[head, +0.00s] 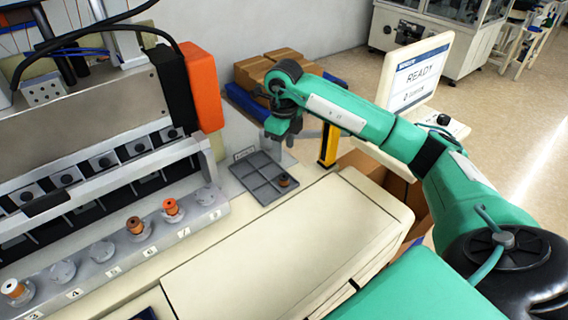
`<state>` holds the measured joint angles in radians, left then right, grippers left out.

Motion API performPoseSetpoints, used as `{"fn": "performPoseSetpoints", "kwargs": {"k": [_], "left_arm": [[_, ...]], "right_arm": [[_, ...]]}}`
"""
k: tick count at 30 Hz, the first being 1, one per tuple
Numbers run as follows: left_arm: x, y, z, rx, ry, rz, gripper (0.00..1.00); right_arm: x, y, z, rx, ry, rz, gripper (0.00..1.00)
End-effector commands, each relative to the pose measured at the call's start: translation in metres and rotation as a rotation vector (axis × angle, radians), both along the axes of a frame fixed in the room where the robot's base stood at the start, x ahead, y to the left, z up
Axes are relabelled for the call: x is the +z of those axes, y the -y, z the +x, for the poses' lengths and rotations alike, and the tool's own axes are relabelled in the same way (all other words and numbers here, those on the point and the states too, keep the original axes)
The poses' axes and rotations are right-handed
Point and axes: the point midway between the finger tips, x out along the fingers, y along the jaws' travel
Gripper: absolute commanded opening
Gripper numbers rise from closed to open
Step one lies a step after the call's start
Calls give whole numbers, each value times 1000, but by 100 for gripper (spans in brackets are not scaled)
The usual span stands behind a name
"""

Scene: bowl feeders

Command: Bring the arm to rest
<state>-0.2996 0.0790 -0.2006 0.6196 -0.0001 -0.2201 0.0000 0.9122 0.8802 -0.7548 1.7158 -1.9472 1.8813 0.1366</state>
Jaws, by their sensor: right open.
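My green right arm (345,120) reaches in from the right edge and bends down at its wrist. My right gripper (281,139) hangs above the back edge of the grey compartment tray (262,190), apart from the brown part (284,181) in the tray's right side. The gripper is open, and I see nothing between its fingers. It is small and partly hidden by the wrist. My left gripper is out of view.
At left a machine with an orange block (202,88) stands over a numbered ledge (105,255) with several spools, including an orange-topped one (171,208). A READY screen (418,75) stands behind my arm. Cardboard boxes (262,68) lie behind. The cream cover (285,245) in front is clear.

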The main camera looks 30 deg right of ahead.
Motion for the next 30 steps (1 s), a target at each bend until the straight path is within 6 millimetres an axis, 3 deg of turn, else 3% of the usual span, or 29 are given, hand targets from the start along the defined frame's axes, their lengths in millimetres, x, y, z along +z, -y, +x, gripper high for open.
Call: {"fn": "performPoseSetpoints", "kwargs": {"k": [6, 23, 26, 30], "left_arm": [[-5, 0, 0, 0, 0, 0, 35], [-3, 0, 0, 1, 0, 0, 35], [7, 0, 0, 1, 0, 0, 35], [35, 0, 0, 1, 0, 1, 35]], "right_arm": [[13, 0, 0, 1, 0, 0, 49], [15, 0, 0, 1, -1, 0, 49], [26, 0, 0, 1, 0, 0, 49], [54, 0, 0, 1, 0, 0, 49]]}}
